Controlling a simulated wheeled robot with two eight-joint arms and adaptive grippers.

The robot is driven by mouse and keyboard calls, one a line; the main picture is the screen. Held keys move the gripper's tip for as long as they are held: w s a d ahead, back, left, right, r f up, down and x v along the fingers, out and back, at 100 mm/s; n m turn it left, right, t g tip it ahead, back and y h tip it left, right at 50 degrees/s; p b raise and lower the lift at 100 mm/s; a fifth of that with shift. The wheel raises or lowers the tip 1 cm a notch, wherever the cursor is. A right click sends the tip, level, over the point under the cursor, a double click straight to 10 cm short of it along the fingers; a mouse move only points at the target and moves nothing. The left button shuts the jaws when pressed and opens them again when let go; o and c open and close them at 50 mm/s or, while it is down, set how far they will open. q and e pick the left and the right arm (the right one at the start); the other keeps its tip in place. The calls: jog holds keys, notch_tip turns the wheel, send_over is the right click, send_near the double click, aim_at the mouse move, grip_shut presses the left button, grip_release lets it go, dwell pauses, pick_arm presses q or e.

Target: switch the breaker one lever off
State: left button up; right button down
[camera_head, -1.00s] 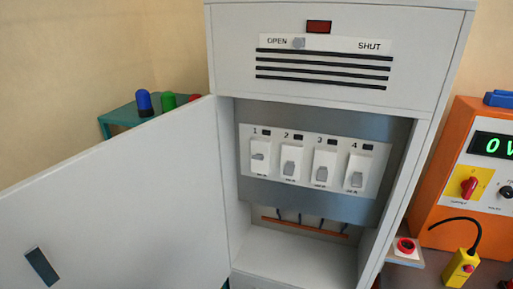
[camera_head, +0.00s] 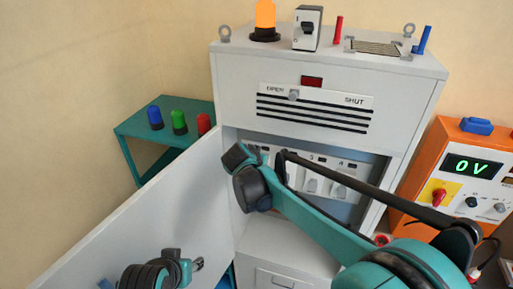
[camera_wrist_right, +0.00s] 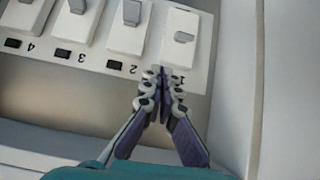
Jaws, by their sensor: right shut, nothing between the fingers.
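The breaker panel (camera_wrist_right: 150,58) shows upside down in the right wrist view, with the white breakers marked 1 to 4 from right to left. In the head view my right arm hides breaker one. My left gripper (camera_head: 190,265) is at the lower left; its jaws are unclear.
The grey cabinet (camera_head: 290,90) stands with its door (camera_head: 150,225) swung open to the left. An orange power box (camera_head: 455,170) reading 0 V stands on the right. A teal stand (camera_head: 130,130) with blue, green and red lamps is behind the door.

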pick_arm(q)
notch_tip(320, 180, up, 2)
jog(key=shift+s+r+p, duration=0.1)
jog(key=shift+r+p, duration=0.05)
jog(key=shift+p, duration=0.35)
pick_arm(e)
jog(key=shift+t, duration=0.3)
jog(key=w+a, duration=0.1)
jog(key=w+a+r, duration=0.1)
jog(key=a, duration=0.1)
jog(key=shift+w+a+r, duration=0.1)
jog(key=shift+w+a, duration=0.1)
jog(key=shift+w, duration=0.05)
jog(key=p+x, duration=0.1)
jog(key=x, duration=0.9)
jog(key=shift+d, duration=0.15)
jog(key=shift+s+a+f, duration=0.1)
jog(key=shift+s+f, duration=0.15)
jog(key=shift+f, duration=0.35)
jog(key=shift+s+a+f, duration=0.15)
jog(key=shift+s+f, duration=0.1)
jog(key=shift+f, duration=0.3)
pick_arm(q)
jog(key=shift+r, duration=0.7)
pick_arm(e)
jog(key=shift+s+a+f, duration=0.1)
jog(key=shift+s+f, duration=0.3)
jog(key=shift+f, duration=0.25)
